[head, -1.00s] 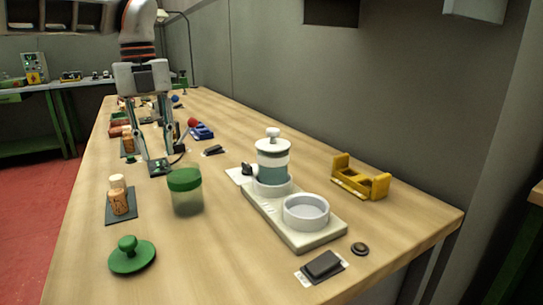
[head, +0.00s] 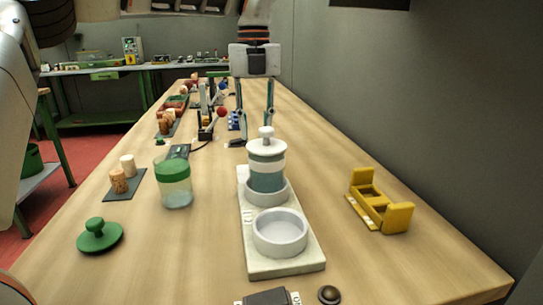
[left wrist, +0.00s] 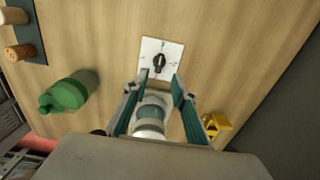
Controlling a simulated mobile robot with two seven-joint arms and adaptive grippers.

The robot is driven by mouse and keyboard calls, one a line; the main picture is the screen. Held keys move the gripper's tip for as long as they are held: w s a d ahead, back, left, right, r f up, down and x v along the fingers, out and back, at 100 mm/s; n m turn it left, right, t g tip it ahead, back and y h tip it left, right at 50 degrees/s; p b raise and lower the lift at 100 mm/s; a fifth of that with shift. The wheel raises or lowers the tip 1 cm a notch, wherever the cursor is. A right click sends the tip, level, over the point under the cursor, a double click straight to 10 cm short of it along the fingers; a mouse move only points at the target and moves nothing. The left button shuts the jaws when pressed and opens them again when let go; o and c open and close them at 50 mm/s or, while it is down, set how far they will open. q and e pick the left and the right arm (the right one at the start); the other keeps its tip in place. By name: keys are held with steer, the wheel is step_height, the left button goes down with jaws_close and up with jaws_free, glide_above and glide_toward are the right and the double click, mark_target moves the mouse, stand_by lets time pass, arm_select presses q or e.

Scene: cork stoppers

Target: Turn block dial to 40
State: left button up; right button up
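The block dial (left wrist: 159,62) is a black knob on a white square plate (left wrist: 173,48) with small marks, lying on the wooden table. The marks are too small to read, so I cannot tell the setting. In the head view the knob is hidden behind the white-lidded jar (head: 266,165). My left gripper (head: 254,132) hangs behind that jar, fingers apart and empty. In the left wrist view the gripper (left wrist: 157,84) points at the dial, which lies just past the fingertips; no contact shows. My right gripper is in neither view.
The jar stands on a pale base with a round cup (head: 280,232). A yellow cradle (head: 380,203) is to its right. A wall bounds the right side.

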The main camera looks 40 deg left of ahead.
arm_select(q)
step_height(320, 180, down, 8)
steer(key=shift+r+b, duration=0.1)
steer(key=shift+b, duration=0.5)
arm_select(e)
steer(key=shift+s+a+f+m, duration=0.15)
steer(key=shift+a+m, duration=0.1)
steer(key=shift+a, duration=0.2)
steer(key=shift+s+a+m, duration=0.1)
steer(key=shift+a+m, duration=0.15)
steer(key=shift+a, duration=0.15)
arm_select(q)
jaws_close()
